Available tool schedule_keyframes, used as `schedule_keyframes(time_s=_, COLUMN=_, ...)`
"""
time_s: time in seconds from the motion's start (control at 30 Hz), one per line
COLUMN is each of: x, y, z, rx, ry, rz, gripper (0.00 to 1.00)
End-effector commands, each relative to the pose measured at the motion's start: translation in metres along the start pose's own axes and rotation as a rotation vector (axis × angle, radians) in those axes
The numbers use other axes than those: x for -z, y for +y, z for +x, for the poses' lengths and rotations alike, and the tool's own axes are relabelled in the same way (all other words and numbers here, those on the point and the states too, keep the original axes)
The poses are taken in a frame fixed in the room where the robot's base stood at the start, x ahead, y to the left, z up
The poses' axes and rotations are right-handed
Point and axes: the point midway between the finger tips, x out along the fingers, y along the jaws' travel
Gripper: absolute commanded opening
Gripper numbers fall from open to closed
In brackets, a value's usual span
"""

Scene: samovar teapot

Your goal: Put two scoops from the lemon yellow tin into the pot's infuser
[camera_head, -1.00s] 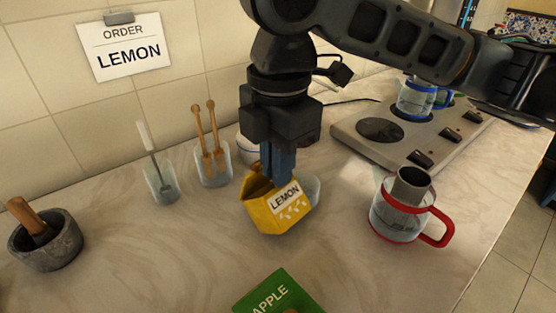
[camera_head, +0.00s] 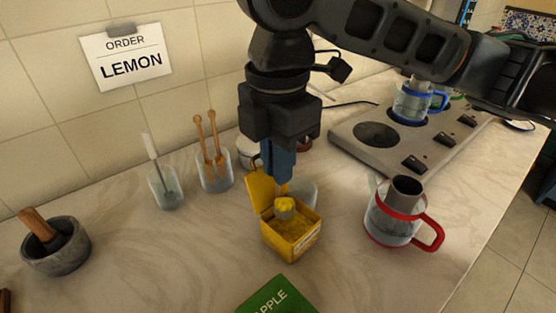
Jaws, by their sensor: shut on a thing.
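The lemon yellow tin (camera_head: 292,245) stands with its lid raised at the back left, and yellow contents show inside. A small grey scoop (camera_head: 285,213), heaped with yellow, is at the tin's mouth; whether it touches the contents I cannot tell. My gripper (camera_head: 282,181) points down just above and is shut on the scoop, whose handle is mostly hidden by the fingers. The glass pot (camera_head: 384,226) with a red handle stands to the right, with a grey metal infuser (camera_head: 406,190) in its top.
A green APPLE tin (camera_head: 277,298) is at the front edge. Glasses with a spatula (camera_head: 168,188) and wooden utensils (camera_head: 214,170) stand back left, a mortar (camera_head: 55,250) far left. A hot plate (camera_head: 400,140) holds a blue-handled pot (camera_head: 413,103). The order card (camera_head: 126,57) reads LEMON.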

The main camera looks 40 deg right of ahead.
Motion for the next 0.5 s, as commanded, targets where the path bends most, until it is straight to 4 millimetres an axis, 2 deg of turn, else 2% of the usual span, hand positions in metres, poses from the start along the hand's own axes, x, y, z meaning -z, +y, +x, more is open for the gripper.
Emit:
schedule_keyframes(time_s=0.03, x=0.0, y=0.0, z=-0.007, rx=0.0, ry=0.0, rz=0.0, gripper=0.0)
schedule_keyframes(time_s=0.5, x=0.0, y=0.0, z=-0.042, rx=-0.001, ry=0.002, rz=0.0, gripper=0.0)
